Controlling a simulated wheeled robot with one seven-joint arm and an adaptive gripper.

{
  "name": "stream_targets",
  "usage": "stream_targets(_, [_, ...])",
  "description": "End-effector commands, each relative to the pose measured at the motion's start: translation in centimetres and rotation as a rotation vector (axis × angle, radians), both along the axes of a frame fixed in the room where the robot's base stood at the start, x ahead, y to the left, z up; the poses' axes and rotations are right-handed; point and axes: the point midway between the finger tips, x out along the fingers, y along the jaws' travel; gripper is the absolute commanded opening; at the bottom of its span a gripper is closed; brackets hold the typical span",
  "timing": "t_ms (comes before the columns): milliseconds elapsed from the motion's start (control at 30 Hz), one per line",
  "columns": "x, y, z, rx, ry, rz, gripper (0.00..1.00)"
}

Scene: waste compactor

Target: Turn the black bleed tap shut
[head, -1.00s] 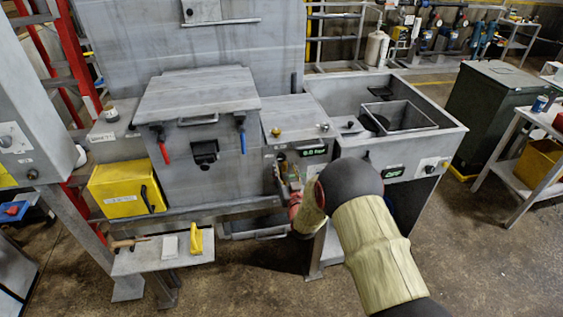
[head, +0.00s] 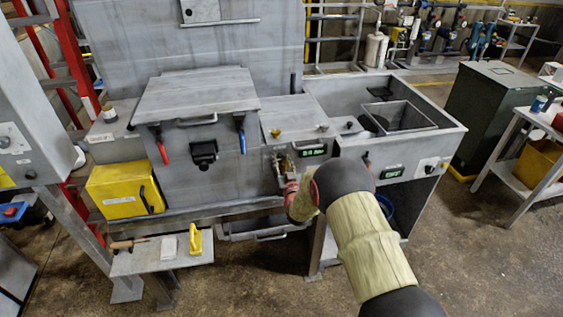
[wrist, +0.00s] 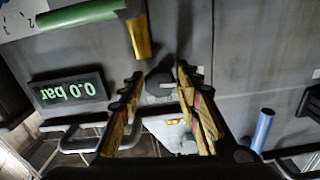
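In the wrist view, my gripper (wrist: 160,76) points at a grey metal panel, its two fingers apart. A small dark fitting (wrist: 160,88), which looks like the black bleed tap, sits between the fingertips. I see no clear contact, and its handle position is hard to tell. A pressure display (wrist: 68,93) beside it reads 0.0 bar, upside down in this view. In the head view the display (head: 313,151) shows on the panel right of the compactor box, and my forearm hides most of the tap area.
A green pipe with a brass end (wrist: 140,36) stands close to the left finger. A blue handle (wrist: 263,128) is off to the right. In the head view, red (head: 163,153) and blue (head: 242,142) handles hang on the compactor front (head: 200,180). A sink (head: 445,130) stands at the right.

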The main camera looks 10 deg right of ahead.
Motion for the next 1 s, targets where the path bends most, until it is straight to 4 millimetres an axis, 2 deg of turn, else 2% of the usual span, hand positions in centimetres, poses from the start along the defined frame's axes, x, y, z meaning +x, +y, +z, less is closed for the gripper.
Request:
stream_targets(433, [-0.01,0.01,-0.01,0.000,0.000,0.000,0.06])
stream_targets(767, [0.00,0.01,-0.13,0.042,0.000,0.000,0.05])
stream_targets(1000, [0.00,0.06,-0.29,0.183,-0.001,0.001,0.05])
